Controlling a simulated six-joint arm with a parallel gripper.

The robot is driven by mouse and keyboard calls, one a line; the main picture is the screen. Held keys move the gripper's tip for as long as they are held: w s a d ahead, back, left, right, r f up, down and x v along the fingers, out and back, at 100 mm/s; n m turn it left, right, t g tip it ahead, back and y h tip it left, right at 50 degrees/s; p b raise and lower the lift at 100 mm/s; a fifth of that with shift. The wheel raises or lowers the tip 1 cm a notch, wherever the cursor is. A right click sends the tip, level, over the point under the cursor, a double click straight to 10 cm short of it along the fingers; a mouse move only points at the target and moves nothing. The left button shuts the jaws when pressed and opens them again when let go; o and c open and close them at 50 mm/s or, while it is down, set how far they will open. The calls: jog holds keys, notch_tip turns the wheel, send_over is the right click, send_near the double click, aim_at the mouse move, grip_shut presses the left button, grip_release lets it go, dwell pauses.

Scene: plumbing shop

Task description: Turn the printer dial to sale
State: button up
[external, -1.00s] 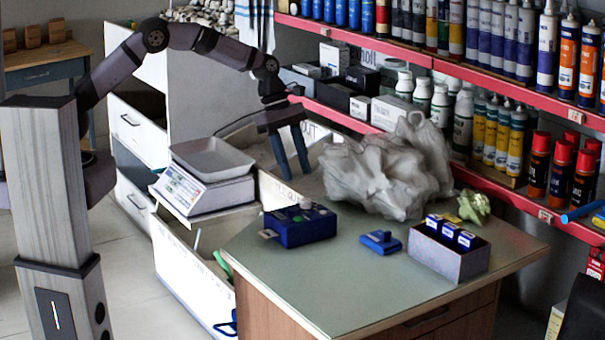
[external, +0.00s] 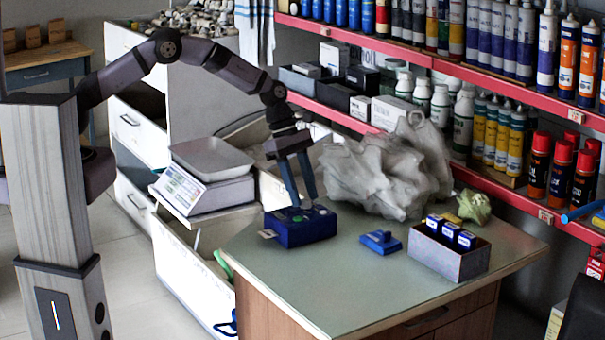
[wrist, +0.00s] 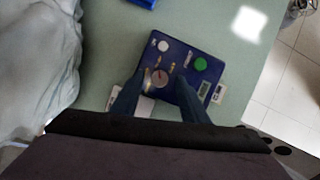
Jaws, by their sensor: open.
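The printer is a small dark blue box (external: 302,232) on the counter, with a paper tab sticking out at its left side in the external view. In the wrist view the printer (wrist: 180,60) shows a round dial (wrist: 159,78), a green button (wrist: 200,64), a white knob (wrist: 164,46) and a small display (wrist: 204,90). My gripper (external: 304,205) is open and points down over the printer's top. In the wrist view its two fingers (wrist: 155,92) lie either side of the dial's near edge. I cannot tell whether they touch it, and the dial's labels are unreadable.
A crumpled pale bag (external: 385,175) stands close behind the printer. A small blue block (external: 380,242) and a grey box of blue-and-white packs (external: 448,252) are to the right. A scale (external: 205,178) stands at the left. The counter front (external: 330,285) is clear.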

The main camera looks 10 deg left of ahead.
jog(key=shift+d+f, duration=0.1)
jog(key=shift+f, duration=0.1)
grip_shut()
dwell(0.3)
jog(key=m, duration=0.1)
jog(key=m+g+y+p, duration=0.1)
jog(key=m, duration=0.1)
jog(key=shift+w+d+m, duration=0.15)
jog(key=shift+m, duration=0.15)
jog(key=shift+d+m+g+y, duration=0.1)
jog(key=shift+m+g+y, duration=0.4)
jog(key=shift+m, duration=1.3)
